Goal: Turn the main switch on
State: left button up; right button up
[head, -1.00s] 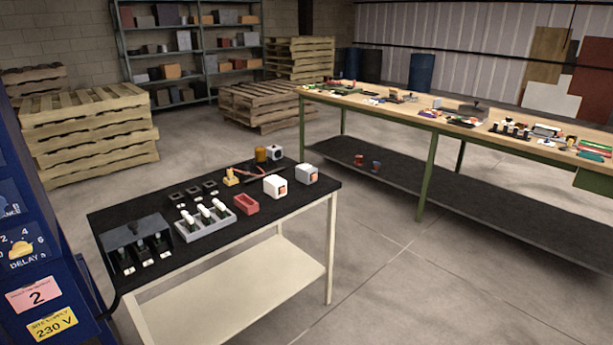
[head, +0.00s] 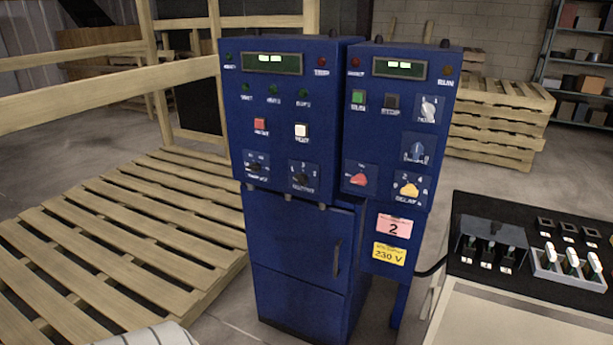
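A blue control cabinet stands in the middle of the head view, with a left panel (head: 280,110) and a right panel (head: 403,125) side by side. The left panel has a red button (head: 260,125), a white button (head: 301,131) and two dark rotary knobs below. The right panel has a green button (head: 358,98), a dark button (head: 391,102), a pale rotary knob (head: 428,109), a blue knob (head: 417,151), a red knob (head: 358,180) and a yellow knob (head: 408,189). I cannot read which one is the main switch. Neither gripper is in view.
A low wooden pallet (head: 120,225) lies left of the cabinet. A black-topped table (head: 475,268) with lever switches (head: 488,250) stands at the right. Stacked pallets (head: 495,125) and a shelf (head: 548,75) stand behind. A cable runs from the cabinet to the table.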

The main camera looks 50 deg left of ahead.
aim_at(359, 179)
jog(key=u, duration=1.3)
